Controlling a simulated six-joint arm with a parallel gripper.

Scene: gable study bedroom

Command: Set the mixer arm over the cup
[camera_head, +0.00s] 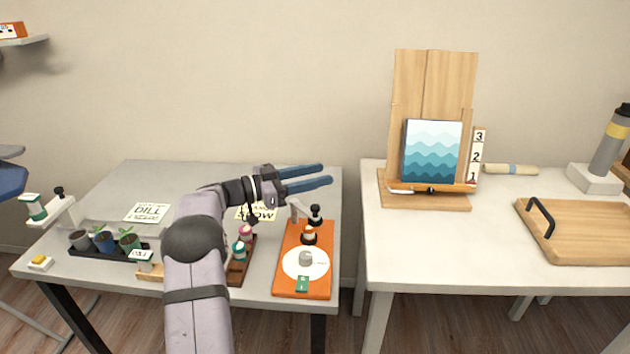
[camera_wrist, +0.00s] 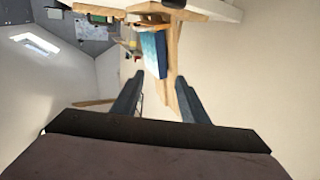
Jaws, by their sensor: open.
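An orange board (camera_head: 282,284) lies at the right end of the left table. On it are a white disc (camera_head: 290,265) with a small grey cup-like piece (camera_head: 305,259), an orange-and-black piece (camera_head: 309,236), a black knob (camera_head: 315,212) and a pale upright post (camera_head: 294,211). Which of these is the mixer arm or the cup, I cannot tell for certain. My gripper (camera_head: 327,174) is open and empty, above and behind the board, pointing right. Its blue fingers also show in the wrist view (camera_wrist: 160,79), with nothing between them.
A white bar with a black knob (camera_head: 59,192) and green-white cylinder (camera_head: 34,207) stands far left. Small pots (camera_head: 104,241) and bottles (camera_head: 239,251) sit near my arm. The right table holds a wooden easel (camera_head: 435,80), picture (camera_head: 432,150) and handled tray (camera_head: 580,230). A gap separates the tables.

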